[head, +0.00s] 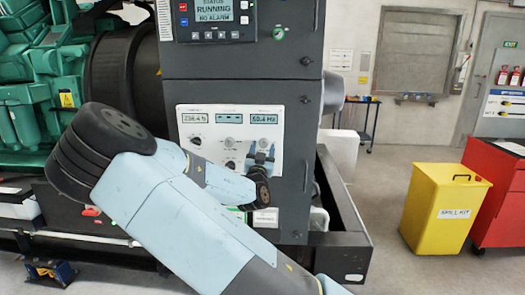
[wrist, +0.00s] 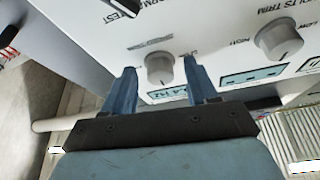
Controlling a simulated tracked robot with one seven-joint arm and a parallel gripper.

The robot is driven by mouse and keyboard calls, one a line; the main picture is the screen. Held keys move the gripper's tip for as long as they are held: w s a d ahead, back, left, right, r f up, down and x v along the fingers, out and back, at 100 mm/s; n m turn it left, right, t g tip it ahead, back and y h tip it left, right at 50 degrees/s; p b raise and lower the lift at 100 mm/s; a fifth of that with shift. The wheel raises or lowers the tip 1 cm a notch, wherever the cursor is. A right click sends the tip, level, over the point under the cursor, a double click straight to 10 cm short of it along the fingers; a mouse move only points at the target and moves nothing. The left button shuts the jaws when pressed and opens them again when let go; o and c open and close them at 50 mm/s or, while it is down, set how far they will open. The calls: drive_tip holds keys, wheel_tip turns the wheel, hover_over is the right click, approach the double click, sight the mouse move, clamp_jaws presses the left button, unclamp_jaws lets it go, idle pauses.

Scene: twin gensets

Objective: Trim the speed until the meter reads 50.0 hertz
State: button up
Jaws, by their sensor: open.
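The white control panel (head: 185,122) on the dark cabinet carries the hertz meter (head: 264,119), whose small digits appear to read 50.4 Hz. In the wrist view the panel looks upside down, and a grey round knob (wrist: 159,69) sits between my fingertips; its label is too blurred to read. My gripper (wrist: 160,75) is open, with one blue finger on each side of this knob and a visible gap to each. In the head view my gripper (head: 262,156) is at the panel's lower right, below the meter, and covers part of that area.
A status screen (head: 215,12) above the panel reads running, no alarm. A yellow spill kit bin (head: 440,210) and a red cabinet (head: 497,190) stand at the right, with open floor before them.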

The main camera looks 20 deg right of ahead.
drive_tip(key=shift+c, duration=0.4)
drive_tip(key=c, duration=1)
drive_tip(key=n+y, duration=0.2)
drive_tip(key=n, duration=0.1)
drive_tip(key=n+t+y, duration=0.1)
drive_tip(key=n, duration=0.3)
drive_tip(key=shift+d+y, duration=0.2)
drive_tip(key=shift+y, duration=0.2)
drive_tip(key=o, duration=1.1)
drive_tip(key=shift+s, duration=0.15)
